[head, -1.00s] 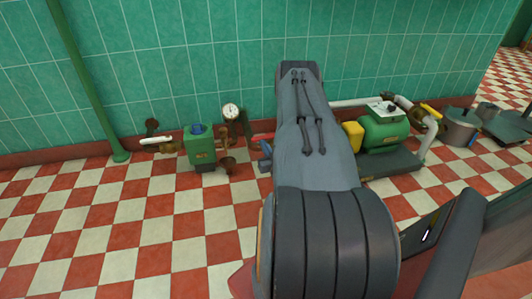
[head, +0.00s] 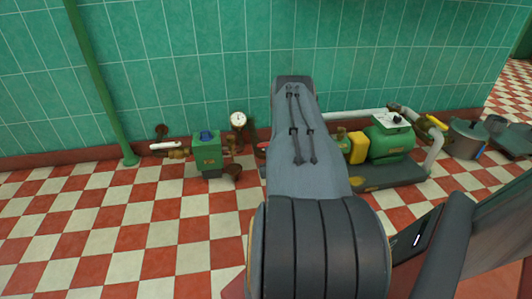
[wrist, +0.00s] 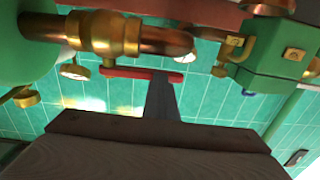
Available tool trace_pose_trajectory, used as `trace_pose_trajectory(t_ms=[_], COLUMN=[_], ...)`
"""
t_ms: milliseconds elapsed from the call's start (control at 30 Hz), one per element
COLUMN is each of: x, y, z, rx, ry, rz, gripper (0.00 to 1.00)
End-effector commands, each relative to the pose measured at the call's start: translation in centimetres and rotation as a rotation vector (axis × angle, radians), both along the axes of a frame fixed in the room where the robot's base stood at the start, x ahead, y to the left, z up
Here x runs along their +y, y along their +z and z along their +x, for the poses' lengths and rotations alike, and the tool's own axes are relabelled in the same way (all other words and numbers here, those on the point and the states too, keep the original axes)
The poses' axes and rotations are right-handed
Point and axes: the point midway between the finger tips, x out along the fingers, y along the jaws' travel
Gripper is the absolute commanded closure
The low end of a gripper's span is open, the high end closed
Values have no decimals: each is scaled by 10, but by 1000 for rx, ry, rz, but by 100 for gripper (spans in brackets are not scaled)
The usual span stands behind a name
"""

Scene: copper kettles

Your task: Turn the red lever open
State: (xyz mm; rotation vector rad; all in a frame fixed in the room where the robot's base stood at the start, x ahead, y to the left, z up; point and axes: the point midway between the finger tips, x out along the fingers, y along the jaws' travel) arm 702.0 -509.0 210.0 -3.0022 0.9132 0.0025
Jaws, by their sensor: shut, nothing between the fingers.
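The red lever (wrist: 140,74) shows in the wrist view as a flat bar lying across the picture, just beyond my fingertips, beside a copper pipe fitting (wrist: 120,38). In the head view only a small red end of it (head: 262,147) shows at the left edge of my arm; my arm hides the rest. My gripper (wrist: 163,85) is shut and empty. In the head view my gripper is hidden behind my arm.
A green box with a blue knob (head: 207,150) and a round gauge (head: 238,119) stand left of my arm. A green pump (head: 388,143) on a dark base is at the right, with pots (head: 466,138) beyond. The tiled wall is close behind; checkered floor is clear at left.

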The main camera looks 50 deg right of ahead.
Motion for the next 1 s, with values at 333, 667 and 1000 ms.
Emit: trace_pose_trajectory(t_ms=[333, 667, 1000], x=[-1, 30, 74], y=[6, 5, 3], z=[7, -32, -85], rx=[-4, -1, 0], ry=[4, -2, 1], rz=[-9, 0, 0], gripper=[100, 100, 100])
